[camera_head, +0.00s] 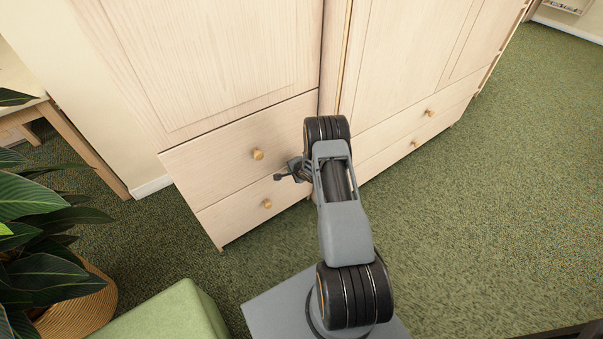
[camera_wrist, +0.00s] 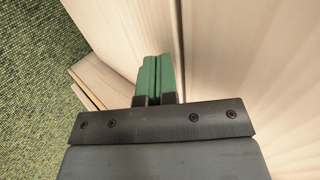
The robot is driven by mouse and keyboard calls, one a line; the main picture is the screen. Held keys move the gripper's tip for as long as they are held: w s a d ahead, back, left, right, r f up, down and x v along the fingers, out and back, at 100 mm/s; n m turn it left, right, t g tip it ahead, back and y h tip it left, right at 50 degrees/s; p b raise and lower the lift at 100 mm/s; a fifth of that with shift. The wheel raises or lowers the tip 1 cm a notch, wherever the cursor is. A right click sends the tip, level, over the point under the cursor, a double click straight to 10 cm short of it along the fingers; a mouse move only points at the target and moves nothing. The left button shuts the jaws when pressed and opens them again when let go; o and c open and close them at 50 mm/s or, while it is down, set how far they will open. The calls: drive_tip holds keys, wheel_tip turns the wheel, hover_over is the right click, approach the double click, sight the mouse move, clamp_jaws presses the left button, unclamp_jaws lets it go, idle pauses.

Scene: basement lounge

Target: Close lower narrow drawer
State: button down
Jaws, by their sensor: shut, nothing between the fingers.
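The pale wood wardrobe has two stacked drawers in its left section. The lower narrow drawer (camera_head: 235,215), with a round brass knob (camera_head: 267,203), looks about flush in the head view; a small gap cannot be told. My gripper (camera_head: 279,177) is in front of the left drawers, near their right side, partly hidden by my arm. In the wrist view its green fingers (camera_wrist: 157,78) are together and empty, close to a pale wood face. Pale panel edges (camera_wrist: 88,92) show left of the fingers; which drawer they belong to is unclear.
The upper left drawer (camera_head: 225,150) looks flush. Wider drawers (camera_head: 395,135) are to the right. A green stool (camera_head: 165,318) and a potted plant (camera_head: 75,295) stand at lower left. Green carpet (camera_head: 500,200) is clear on the right.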

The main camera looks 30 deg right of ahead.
drive_tip(key=s+f+p+v, duration=0.2)
drive_tip(key=p+v, duration=0.1)
drive_tip(key=v, duration=0.9)
drive_tip(key=s+d+f+n+g+h, duration=0.2)
drive_tip(key=s+n+g, duration=0.3)
drive_tip(key=s, duration=0.2)
wheel_tip(320, 180, up, 7)
drive_tip(key=s+n+g+p, duration=0.2)
drive_tip(key=s+p, duration=0.1)
drive_tip(key=s+a+r+n+p, duration=0.3)
drive_tip(key=a+r+p, duration=0.2)
drive_tip(key=r, duration=1.1)
drive_tip(key=s+a+r+n+p, duration=0.3)
drive_tip(key=a+r+p, duration=0.3)
drive_tip(key=r, duration=1)
drive_tip(key=s+a+r+n+t+p, duration=0.1)
drive_tip(key=s+a+r+n+p, duration=0.2)
drive_tip(key=r, duration=1.4)
drive_tip(key=s+a+p, duration=0.2)
drive_tip(key=a, duration=0.3)
drive_tip(key=shift+s+a+n+y+p, duration=0.15)
drive_tip(key=shift+a+n+y+p, duration=0.15)
drive_tip(key=shift+y+p, duration=0.1)
